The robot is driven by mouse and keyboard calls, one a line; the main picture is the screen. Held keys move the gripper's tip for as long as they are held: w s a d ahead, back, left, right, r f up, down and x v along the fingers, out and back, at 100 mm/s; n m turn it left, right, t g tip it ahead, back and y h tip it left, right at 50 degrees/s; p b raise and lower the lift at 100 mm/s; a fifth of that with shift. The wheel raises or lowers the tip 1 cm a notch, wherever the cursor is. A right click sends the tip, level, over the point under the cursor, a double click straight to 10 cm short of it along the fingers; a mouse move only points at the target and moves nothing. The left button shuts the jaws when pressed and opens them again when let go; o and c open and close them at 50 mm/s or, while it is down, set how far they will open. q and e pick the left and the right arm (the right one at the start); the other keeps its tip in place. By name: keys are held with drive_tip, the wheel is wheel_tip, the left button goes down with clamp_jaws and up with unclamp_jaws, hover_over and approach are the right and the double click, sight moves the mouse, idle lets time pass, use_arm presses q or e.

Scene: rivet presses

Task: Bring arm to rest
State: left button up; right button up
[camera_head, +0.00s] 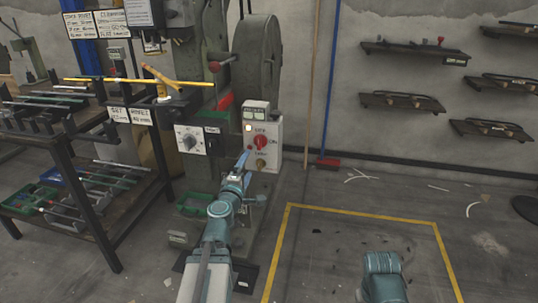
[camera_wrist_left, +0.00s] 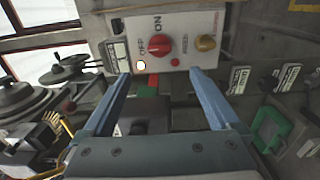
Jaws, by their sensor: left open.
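My left gripper (camera_head: 243,163) is open and empty, reaching toward the front of the rivet press. In the left wrist view its two blue fingers (camera_wrist_left: 163,85) stand apart, with nothing between them. Beyond the fingertips is the press's switch box (camera_head: 265,155), which also shows in the wrist view (camera_wrist_left: 180,20). It carries a red rotary knob (camera_head: 261,141) marked ON and OFF, a small lit white lamp and a brass-coloured knob (camera_wrist_left: 206,43). The fingers appear apart from the knobs. A teal link of my right arm shows at the bottom right; its gripper is out of view.
The press (camera_head: 257,70) has a large wheel and a yellow tube (camera_head: 140,82) across its front. A dark shelf rack (camera_head: 75,190) with rods and trays stands left. A green tray (camera_head: 195,205) lies low by the press. The yellow-outlined floor (camera_head: 345,240) is mostly clear.

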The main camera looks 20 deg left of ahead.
use_arm(q)
drive_tip(key=d+f+m+g+h, duration=0.3)
drive_tip(key=d+f+m+h, duration=0.3)
drive_tip(key=d, duration=0.8)
drive_tip(key=d+f+m+g+h, duration=0.4)
drive_tip(key=d+m, duration=0.5)
drive_tip(key=d, duration=0.4)
drive_tip(key=s+d+f+m+g+y, duration=0.1)
drive_tip(key=s+d+f+m+g, duration=0.55)
drive_tip(key=s+d+f, duration=0.35)
drive_tip(key=s+a+f+m+g+y, duration=0.2)
drive_tip(key=s+a+m+g+y, duration=0.15)
drive_tip(key=s+y, duration=0.45)
wheel_tip(320, 180, up, 38)
drive_tip(key=s+h+p, duration=0.1)
drive_tip(key=s+p, duration=0.1)
drive_tip(key=p, duration=3.5)
drive_tip(key=shift+s+n+g+h+p, duration=0.15)
drive_tip(key=shift+n+g+h+p, duration=0.15)
drive_tip(key=shift+g, duration=0.1)
